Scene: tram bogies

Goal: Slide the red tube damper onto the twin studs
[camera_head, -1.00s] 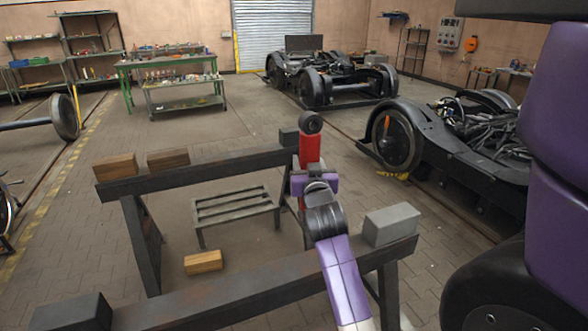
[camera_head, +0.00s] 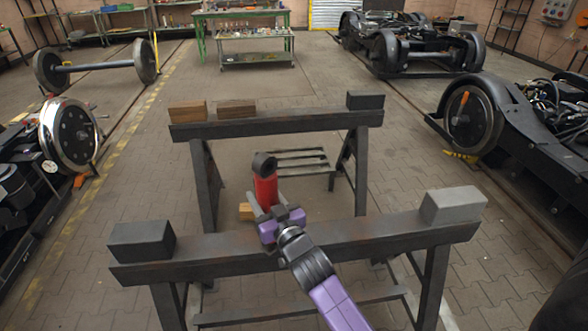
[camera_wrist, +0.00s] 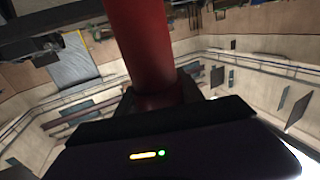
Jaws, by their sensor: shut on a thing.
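The red tube damper (camera_head: 265,189) is upright, leaning slightly, with a black eye at its top, above the gap between two dark trestle beams. My gripper (camera_head: 270,212) is shut on its lower part, and my purple arm comes in from the lower right. In the wrist view the red tube (camera_wrist: 147,45) rises from between the dark jaws (camera_wrist: 160,97). The lower end of the damper is hidden by the gripper. I cannot make out the twin studs in either view.
The near trestle (camera_head: 370,236) carries a dark block (camera_head: 142,241) and a grey block (camera_head: 453,205). The far trestle (camera_head: 285,125) carries wooden blocks (camera_head: 188,111). A bogie (camera_head: 545,135) stands at right, another (camera_head: 405,45) behind, and a chrome-rimmed wheel (camera_head: 70,134) at left.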

